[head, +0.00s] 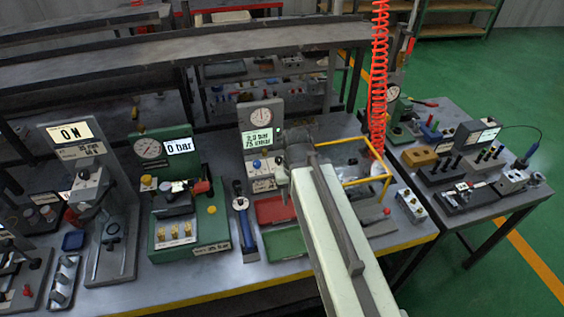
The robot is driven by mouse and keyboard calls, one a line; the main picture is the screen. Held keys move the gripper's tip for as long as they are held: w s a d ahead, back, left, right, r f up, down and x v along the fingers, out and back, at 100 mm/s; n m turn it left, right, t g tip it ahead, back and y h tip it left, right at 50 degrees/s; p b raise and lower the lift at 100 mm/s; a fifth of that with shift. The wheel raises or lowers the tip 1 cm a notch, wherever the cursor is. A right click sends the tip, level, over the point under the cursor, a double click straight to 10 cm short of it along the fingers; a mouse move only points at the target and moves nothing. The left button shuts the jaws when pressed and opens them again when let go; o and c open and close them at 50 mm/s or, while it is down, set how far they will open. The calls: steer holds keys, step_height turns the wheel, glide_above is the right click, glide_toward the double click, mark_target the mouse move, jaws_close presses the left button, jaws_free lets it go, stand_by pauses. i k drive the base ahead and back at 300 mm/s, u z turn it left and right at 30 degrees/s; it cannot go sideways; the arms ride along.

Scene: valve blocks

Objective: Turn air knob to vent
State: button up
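A grey upright panel (246,115) stands at the back middle of the bench. It carries a round dial gauge and a lit display that seems to read about 2 bar. Below the display is a blue round knob (257,164), with a white scale plate under it. I cannot read the knob's markings or tell which setting it points to. My pale arm reaches up from the bottom middle. My gripper (284,183) is at its far end, just right of the panel's lower part. Its fingers are small and partly hidden, so I cannot tell their opening.
A green test stand (188,228) reading 0 bar and a grey stand (116,210) reading 0 N are left. A blue-handled tool (243,222) and red tray (272,209) lie before the panel. A yellow frame (372,180) and red coiled hose (378,75) are right.

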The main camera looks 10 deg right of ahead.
mark_target(277, 160)
steer(key=k, duration=0.4)
steer(key=u, duration=2.25)
steer(key=k, duration=1.5)
steer(key=z, duration=0.45)
steer(key=i, duration=1)
steer(key=u, duration=0.1)
